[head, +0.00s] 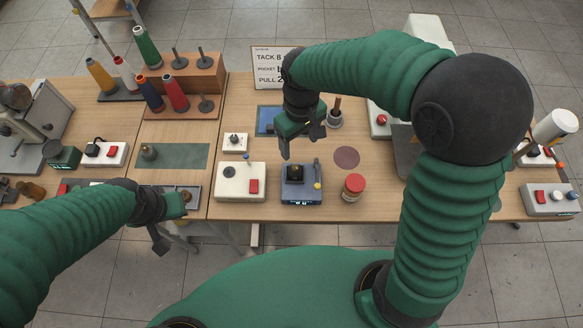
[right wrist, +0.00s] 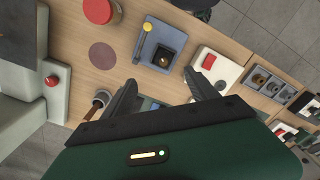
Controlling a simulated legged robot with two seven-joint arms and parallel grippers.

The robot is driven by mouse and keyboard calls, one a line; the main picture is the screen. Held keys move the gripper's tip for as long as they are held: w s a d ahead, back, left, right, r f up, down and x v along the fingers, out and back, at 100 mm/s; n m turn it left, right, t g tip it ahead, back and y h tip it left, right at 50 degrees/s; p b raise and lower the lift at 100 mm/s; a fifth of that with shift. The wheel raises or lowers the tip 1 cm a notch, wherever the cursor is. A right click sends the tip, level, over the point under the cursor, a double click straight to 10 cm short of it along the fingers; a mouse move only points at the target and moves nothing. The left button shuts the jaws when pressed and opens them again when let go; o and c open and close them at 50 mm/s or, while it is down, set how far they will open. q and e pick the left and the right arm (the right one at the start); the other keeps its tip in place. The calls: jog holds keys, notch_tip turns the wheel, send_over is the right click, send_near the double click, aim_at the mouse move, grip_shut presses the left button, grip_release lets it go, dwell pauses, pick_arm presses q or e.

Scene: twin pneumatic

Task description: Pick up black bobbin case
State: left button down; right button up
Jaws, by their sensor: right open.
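A small black piece (head: 296,173), which looks like the black bobbin case, sits on a blue-grey stand (head: 303,196) near the table's front edge. In the right wrist view the black piece (right wrist: 163,57) looks square, with a brassy round spot in its middle. My right gripper (head: 301,142) is open and empty, above and a little behind the stand. In the right wrist view its two fingers (right wrist: 160,82) are spread, with the black piece beyond the gap. My left gripper (head: 170,222) is low at the front left, by a grey tray; its finger gap is unclear.
A cream box with a red switch (head: 240,183) stands left of the stand. A red-capped jar (head: 353,187) stands right of it. The grey tray (right wrist: 275,84) holds several round metal parts. A wooden-handled tool in a cup (head: 335,115) stands behind. A dark round mat (head: 346,157) lies bare.

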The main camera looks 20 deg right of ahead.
send_over(295, 167)
jog(key=f, duration=0.7)
jog(key=shift+s+a, duration=0.15)
jog(key=shift+s, duration=0.1)
jog(key=f, duration=0.7)
jog(key=shift+w+d+f+b, duration=0.1)
jog(key=shift+w+d+b, duration=0.2)
jog(key=shift+a+f, duration=0.1)
jog(key=shift+a, duration=0.2)
jog(key=shift+c, duration=1.5)
jog(key=shift+d, duration=0.15)
grip_shut()
